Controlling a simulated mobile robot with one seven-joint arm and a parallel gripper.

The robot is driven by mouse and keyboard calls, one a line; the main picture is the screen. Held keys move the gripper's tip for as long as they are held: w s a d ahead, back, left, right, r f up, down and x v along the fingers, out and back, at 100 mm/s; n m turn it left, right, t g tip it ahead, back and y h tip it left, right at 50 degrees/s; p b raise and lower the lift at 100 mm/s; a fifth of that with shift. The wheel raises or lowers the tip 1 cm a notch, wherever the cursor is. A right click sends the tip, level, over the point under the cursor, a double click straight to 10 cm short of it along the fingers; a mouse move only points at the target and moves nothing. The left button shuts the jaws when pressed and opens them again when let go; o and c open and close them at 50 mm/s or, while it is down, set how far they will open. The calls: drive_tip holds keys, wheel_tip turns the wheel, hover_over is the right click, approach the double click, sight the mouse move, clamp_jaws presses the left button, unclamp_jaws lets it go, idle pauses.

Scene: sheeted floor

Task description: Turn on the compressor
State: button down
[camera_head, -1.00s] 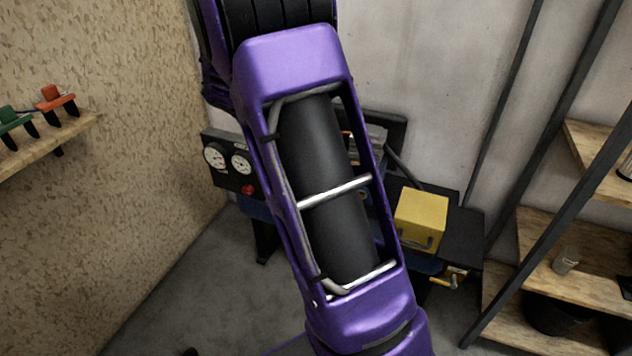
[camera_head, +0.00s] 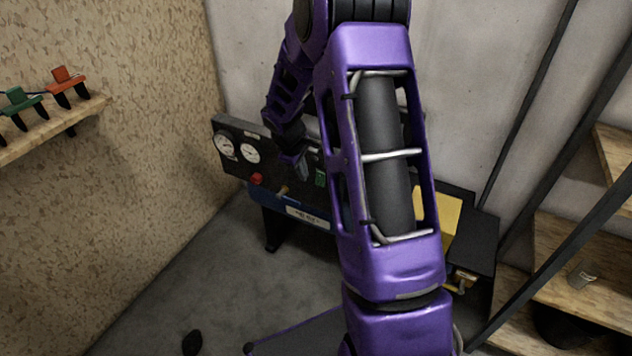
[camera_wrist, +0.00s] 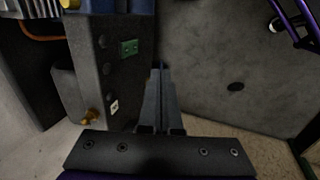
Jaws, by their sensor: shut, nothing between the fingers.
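The compressor shows in the head view with a black front panel (camera_head: 283,155), two white gauges (camera_head: 237,149), a red knob (camera_head: 257,179) and a small green switch (camera_head: 320,178). A blue tank (camera_head: 268,203) with a white label lies below. My gripper (camera_head: 303,170) is in front of the panel, just left of the green switch. In the wrist view my gripper (camera_wrist: 158,72) is shut and empty. The green switch (camera_wrist: 128,47) is on the dark panel to the left of the fingertips, apart from them. My arm hides part of the compressor.
A yellow box (camera_head: 440,215) is on the compressor's right, partly behind my arm. A wooden shelf (camera_head: 50,125) with green and red clamps is at left. Wooden shelves with dark posts (camera_head: 560,240) stand at right. The grey floor (camera_head: 190,280) at front left is mostly clear.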

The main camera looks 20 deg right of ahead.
sight(317, 181)
drive_tip(key=x, duration=0.3)
drive_tip(key=w+d+x, duration=0.1)
drive_tip(key=x, duration=0.3)
drive_tip(key=d+r+x, duration=0.1)
drive_tip(key=x, duration=0.3)
drive_tip(key=shift+w+d+f+b, duration=0.2)
drive_tip(key=shift+w+b, duration=0.1)
drive_tip(key=shift+b, duration=0.1)
drive_tip(key=shift+w+d, duration=0.3)
drive_tip(key=shift+w+d+f, duration=0.15)
drive_tip(key=shift+w+d, duration=0.05)
drive_tip(key=shift+r+p, duration=0.3)
drive_tip(key=shift+r, duration=0.55)
